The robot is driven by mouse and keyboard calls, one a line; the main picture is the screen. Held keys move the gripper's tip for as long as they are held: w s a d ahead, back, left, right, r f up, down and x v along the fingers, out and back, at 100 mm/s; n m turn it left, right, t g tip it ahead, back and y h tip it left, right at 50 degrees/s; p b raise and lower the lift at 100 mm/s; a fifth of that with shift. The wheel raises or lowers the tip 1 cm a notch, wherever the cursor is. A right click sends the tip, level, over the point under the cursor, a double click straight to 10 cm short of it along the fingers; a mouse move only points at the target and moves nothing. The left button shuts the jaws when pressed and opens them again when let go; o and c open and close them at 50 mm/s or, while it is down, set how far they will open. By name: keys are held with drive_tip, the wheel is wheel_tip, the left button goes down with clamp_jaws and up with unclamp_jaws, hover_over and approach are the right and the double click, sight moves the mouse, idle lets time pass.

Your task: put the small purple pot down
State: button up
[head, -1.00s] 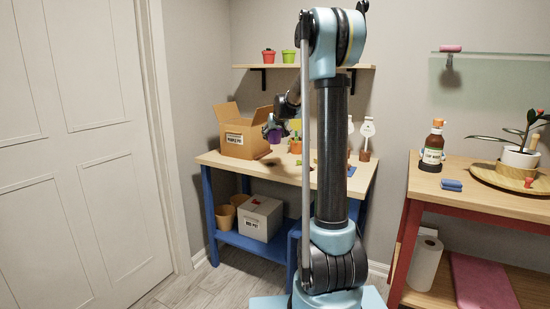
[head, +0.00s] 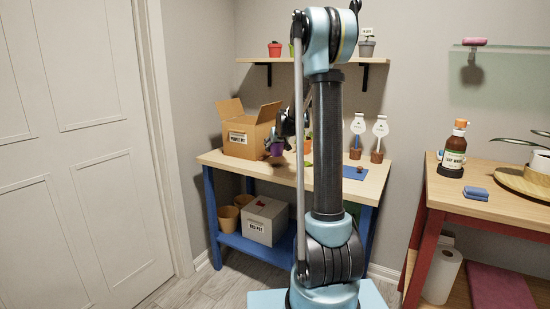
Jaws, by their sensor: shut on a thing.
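The small purple pot (head: 276,149) is in my gripper (head: 277,138), which is shut on it. The pot shows just right of the open cardboard box (head: 238,147), whose label seems to read "PURPLE POT". The pot is over the wooden top of the blue bench (head: 228,162); I cannot tell whether its base touches the wood. My arm's column hides part of the bench behind it.
Two white markers in brown pots (head: 356,153) (head: 377,156) and a blue mat (head: 355,172) are at the bench's right. An orange pot (head: 307,146) is partly hidden behind my arm. A white box (head: 266,222) labelled "RED POT" is on the lower shelf.

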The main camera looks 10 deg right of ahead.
sight(275, 161)
drive_tip(key=shift+f, duration=2.05)
drive_tip(key=o, duration=1.3)
drive_tip(key=shift+o, duration=0.2)
drive_tip(key=shift+s, duration=0.1)
